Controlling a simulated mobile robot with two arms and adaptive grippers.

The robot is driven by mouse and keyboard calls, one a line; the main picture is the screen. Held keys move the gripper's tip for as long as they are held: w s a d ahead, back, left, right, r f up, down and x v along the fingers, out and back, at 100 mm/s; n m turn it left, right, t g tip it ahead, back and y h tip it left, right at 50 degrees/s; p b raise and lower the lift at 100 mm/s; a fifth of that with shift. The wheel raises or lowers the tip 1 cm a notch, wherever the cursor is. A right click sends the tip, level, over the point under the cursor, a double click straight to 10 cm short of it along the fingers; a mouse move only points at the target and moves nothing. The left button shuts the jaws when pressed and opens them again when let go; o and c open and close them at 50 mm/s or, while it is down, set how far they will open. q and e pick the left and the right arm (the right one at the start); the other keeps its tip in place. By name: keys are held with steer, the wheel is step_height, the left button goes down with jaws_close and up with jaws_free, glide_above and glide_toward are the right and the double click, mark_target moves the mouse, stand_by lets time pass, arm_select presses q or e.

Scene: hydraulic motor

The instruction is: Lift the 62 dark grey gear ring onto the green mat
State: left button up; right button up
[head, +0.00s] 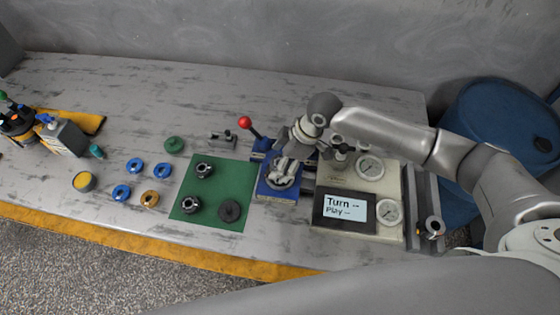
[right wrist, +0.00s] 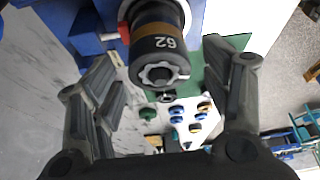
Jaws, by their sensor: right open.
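The dark grey gear ring marked 62 (right wrist: 158,45) shows in the right wrist view, with a brown band behind it, mounted on a blue fixture (right wrist: 70,20). My right gripper (right wrist: 160,62) is open, with one finger on each side of the ring and a visible gap to each. In the head view my right gripper (head: 284,172) is over the blue fixture (head: 265,190) and largely hides the ring. The green mat (head: 231,174) lies just left of the fixture. My left gripper is not in view.
On the mat are two dark gear parts (head: 204,170) (head: 192,205) and a dark disc (head: 230,211); its upper right is bare. A red-knobbed lever (head: 245,122) stands behind the fixture. A gauge panel (head: 345,210) is close on the right. Blue rings (head: 134,165) lie left.

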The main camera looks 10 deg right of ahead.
mark_target(274, 162)
steer(key=c, duration=1.4)
steer(key=shift+o, duration=0.2)
steer(key=shift+w+r+b, duration=0.1)
steer(key=shift+r+b, duration=0.3)
steer(key=shift+r, duration=0.1)
step_height(274, 162, up, 2)
steer(key=shift+a+r+b, duration=0.1)
steer(key=shift+r+b, duration=0.05)
steer(key=shift+b, duration=0.45)
steer(key=s+a+r+b, duration=0.3)
steer(key=s+a+r, duration=0.4)
steer(key=s+r, duration=0.2)
steer(key=s, duration=0.2)
steer(key=shift+s+a+r, duration=0.25)
steer(key=shift+s+r, duration=0.15)
steer(key=shift+r, duration=0.1)
